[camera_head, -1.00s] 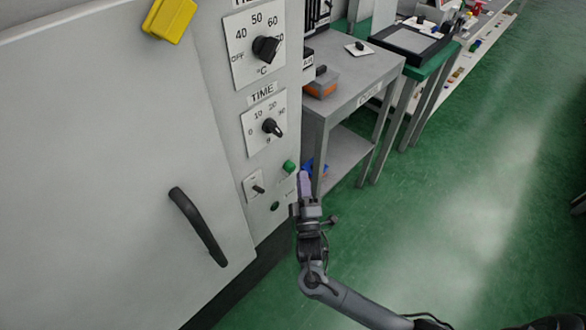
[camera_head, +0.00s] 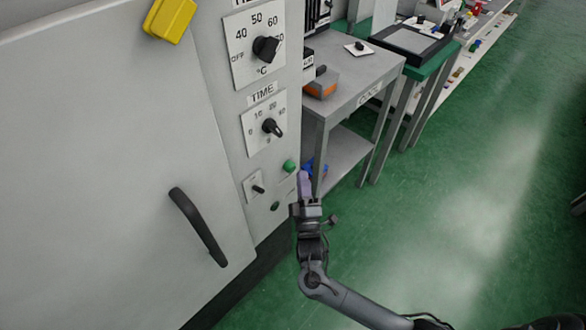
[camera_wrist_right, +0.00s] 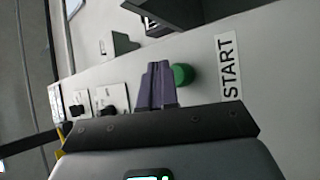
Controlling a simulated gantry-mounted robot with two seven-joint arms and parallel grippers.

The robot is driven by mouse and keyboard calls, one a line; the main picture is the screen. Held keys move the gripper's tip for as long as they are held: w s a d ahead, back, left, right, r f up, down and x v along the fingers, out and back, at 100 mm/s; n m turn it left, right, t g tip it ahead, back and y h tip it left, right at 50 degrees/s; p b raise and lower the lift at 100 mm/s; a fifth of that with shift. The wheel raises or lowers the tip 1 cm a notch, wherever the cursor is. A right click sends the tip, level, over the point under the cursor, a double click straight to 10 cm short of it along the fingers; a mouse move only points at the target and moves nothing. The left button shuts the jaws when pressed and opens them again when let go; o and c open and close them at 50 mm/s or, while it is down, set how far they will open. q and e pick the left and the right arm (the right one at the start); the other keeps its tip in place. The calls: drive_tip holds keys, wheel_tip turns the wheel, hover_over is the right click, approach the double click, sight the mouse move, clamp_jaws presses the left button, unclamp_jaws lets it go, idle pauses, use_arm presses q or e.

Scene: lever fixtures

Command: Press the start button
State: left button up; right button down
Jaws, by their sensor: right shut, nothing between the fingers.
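The start button is a round green button (camera_head: 290,166) on the grey front panel of the cabinet, below the TIME dial. In the right wrist view the green button (camera_wrist_right: 182,75) sits beside a label reading START (camera_wrist_right: 230,67). My right gripper (camera_head: 303,176) has purple fingers pointing up, just right of and slightly below the button in the head view. In the right wrist view its fingers (camera_wrist_right: 157,84) are shut and empty, right beside the button and overlapping its edge. I cannot tell whether they touch it. My left gripper is not in view.
The cabinet has a TIME dial (camera_head: 271,126), a temperature dial (camera_head: 266,49), a small switch (camera_head: 257,188) and a black door handle (camera_head: 198,226). A grey table (camera_head: 350,85) stands close right of the panel. Green floor (camera_head: 450,210) is open at right.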

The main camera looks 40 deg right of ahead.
drive_tip(key=shift+w, duration=0.2)
drive_tip(key=shift+w, duration=0.25)
drive_tip(key=shift+w+a, duration=0.2)
drive_tip(key=shift+w, duration=0.3)
idle(1.1)
drive_tip(key=shift+s, duration=0.1)
idle(0.4)
drive_tip(key=shift+s+d+p, duration=0.2)
drive_tip(key=shift+s+p, duration=0.65)
